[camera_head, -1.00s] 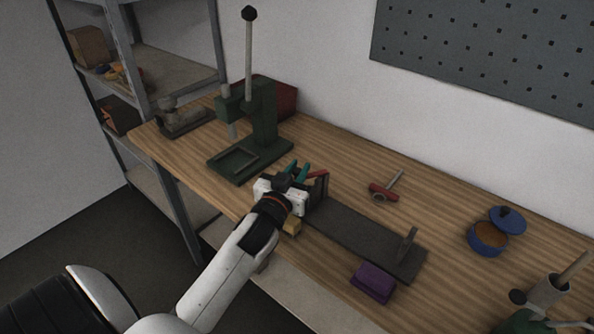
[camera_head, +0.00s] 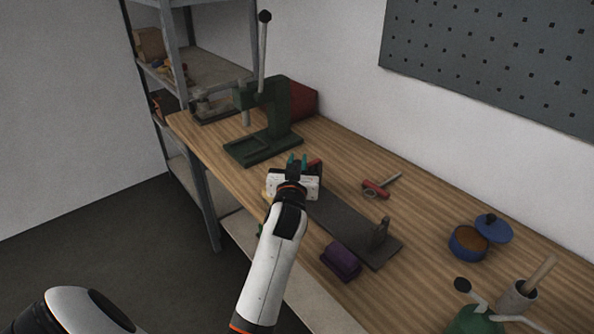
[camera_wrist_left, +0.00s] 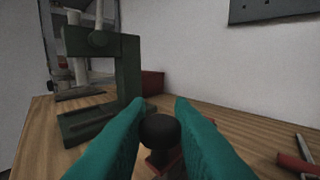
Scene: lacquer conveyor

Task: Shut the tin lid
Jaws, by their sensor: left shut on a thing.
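The tin (camera_head: 463,246) is a round blue pot with orange-brown contents, on the right part of the bench. Its blue lid (camera_head: 494,229) with a dark knob is open, tilted at the tin's back right side, so the contents show. My left gripper (camera_head: 297,163), with teal fingers, is far left of the tin, over the left end of a dark plate (camera_head: 345,225). In the left wrist view its fingers are around a black round knob (camera_wrist_left: 160,131) with a dark red part below. The fingers hide the knob in the head view. My right gripper is out of view.
A green press (camera_head: 285,110) with a tall lever stands behind on the left. A red-handled tool (camera_head: 375,189) lies behind the plate. A purple block (camera_head: 341,261) sits at the front edge. A pot with a stick (camera_head: 517,298) and a green device (camera_head: 472,320) stand near the tin.

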